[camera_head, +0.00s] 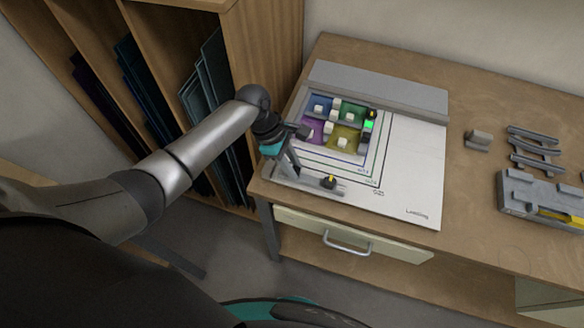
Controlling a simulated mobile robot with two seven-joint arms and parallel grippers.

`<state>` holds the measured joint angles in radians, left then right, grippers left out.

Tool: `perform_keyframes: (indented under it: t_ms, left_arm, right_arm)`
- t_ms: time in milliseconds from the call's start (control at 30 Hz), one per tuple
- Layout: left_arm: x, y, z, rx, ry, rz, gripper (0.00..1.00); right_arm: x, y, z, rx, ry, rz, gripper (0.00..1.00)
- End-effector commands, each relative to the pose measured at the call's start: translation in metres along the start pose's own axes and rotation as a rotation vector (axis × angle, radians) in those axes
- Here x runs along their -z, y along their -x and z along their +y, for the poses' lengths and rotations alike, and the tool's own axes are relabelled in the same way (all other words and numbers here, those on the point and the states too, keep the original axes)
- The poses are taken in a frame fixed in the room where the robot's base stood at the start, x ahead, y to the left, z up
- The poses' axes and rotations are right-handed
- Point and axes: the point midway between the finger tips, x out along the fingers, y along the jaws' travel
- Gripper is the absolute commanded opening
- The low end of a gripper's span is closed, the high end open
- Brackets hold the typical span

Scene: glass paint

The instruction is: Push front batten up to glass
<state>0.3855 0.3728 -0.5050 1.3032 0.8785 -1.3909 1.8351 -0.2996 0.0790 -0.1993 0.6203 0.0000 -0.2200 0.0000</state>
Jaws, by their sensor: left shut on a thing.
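The glass (352,136) lies on the white board as blue, green, purple and yellow panes with small pale blocks on them. The front batten (312,184) is a grey bar near the board's front left edge, with a black and yellow knob. A strip of white board shows between it and the panes. My left gripper (291,171) reaches down at the batten's left part and is shut on it; the arm hides some of the contact and the panes' left edge. My right gripper is out of view.
A side batten with a green light (368,125) stands right of the panes. A grey bar (375,92) runs behind them. Grey parts (533,147) and a grey tool holder (540,196) lie at the right. A wooden rack (262,45) with glass sheets stands left.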

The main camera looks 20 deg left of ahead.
Motion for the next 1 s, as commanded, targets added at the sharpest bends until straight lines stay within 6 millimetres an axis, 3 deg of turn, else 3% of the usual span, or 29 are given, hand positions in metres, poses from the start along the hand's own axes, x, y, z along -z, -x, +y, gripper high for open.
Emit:
perform_keyframes:
  t_ms: [233,500,967,1000]
  left_arm:
    - [0.001,0.001,0.029,-0.006,0.005,0.003,0.00]
    - [0.002,-0.001,0.061,-0.006,0.004,0.004,0.00]
    - [0.001,0.000,0.068,0.000,-0.001,0.004,0.00]
    - [0.001,0.000,0.068,0.001,-0.001,0.004,0.28]
  right_arm:
    - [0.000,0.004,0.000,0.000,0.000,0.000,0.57]
    - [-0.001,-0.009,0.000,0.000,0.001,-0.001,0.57]
    - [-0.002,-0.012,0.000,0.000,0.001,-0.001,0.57]
    - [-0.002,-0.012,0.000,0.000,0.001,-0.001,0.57]
